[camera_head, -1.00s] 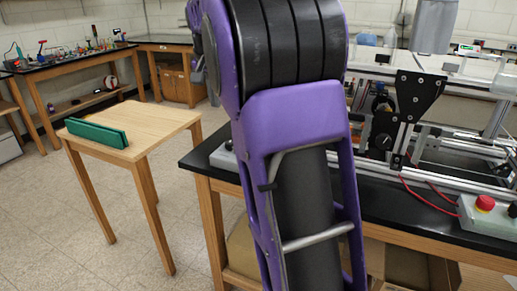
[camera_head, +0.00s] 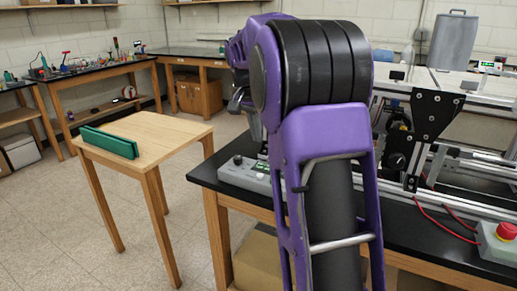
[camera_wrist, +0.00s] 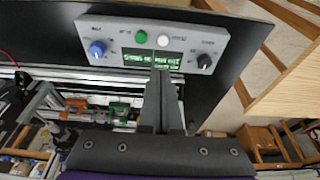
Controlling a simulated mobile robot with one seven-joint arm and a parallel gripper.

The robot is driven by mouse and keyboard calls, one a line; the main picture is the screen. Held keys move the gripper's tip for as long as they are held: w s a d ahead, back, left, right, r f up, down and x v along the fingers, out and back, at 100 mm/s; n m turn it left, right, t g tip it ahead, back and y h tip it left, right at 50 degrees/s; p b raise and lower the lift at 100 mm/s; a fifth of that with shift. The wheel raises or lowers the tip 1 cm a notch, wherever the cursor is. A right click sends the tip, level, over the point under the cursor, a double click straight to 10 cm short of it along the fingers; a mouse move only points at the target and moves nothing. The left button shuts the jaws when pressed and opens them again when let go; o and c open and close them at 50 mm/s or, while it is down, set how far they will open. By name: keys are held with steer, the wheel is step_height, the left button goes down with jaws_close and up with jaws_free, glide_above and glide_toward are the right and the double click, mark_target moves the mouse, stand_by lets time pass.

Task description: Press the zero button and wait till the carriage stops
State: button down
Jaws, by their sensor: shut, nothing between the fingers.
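A grey control panel (camera_wrist: 120,27) lies on the black bench top in the wrist view. It has a green button (camera_wrist: 140,37) and a white button (camera_wrist: 163,40) side by side, above a display (camera_wrist: 145,59) with green text. The button labels are too blurred to read. My gripper (camera_wrist: 162,73) is shut and empty, its tips in front of the display and just below the white button in the picture; no contact shows. In the head view, the panel (camera_head: 236,174) is partly hidden behind my arm. A black plate (camera_head: 432,113), possibly on the carriage, stands on the extrusion frame.
The panel has a blue knob (camera_wrist: 97,48) and a black knob (camera_wrist: 204,61). A red stop button (camera_head: 506,231) sits on a box at the right bench edge, with red cables nearby. A wooden table (camera_head: 165,138) with a green object (camera_head: 110,141) stands left, with open floor around it.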

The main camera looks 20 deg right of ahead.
steer(key=b, duration=0.2)
glide_toward(262, 175)
steer(key=x, duration=0.5)
steer(key=shift+w+d+f, duration=0.1)
steer(key=shift+w+d, duration=0.05)
steer(key=shift+w, duration=0.05)
steer(key=shift+f, duration=0.6)
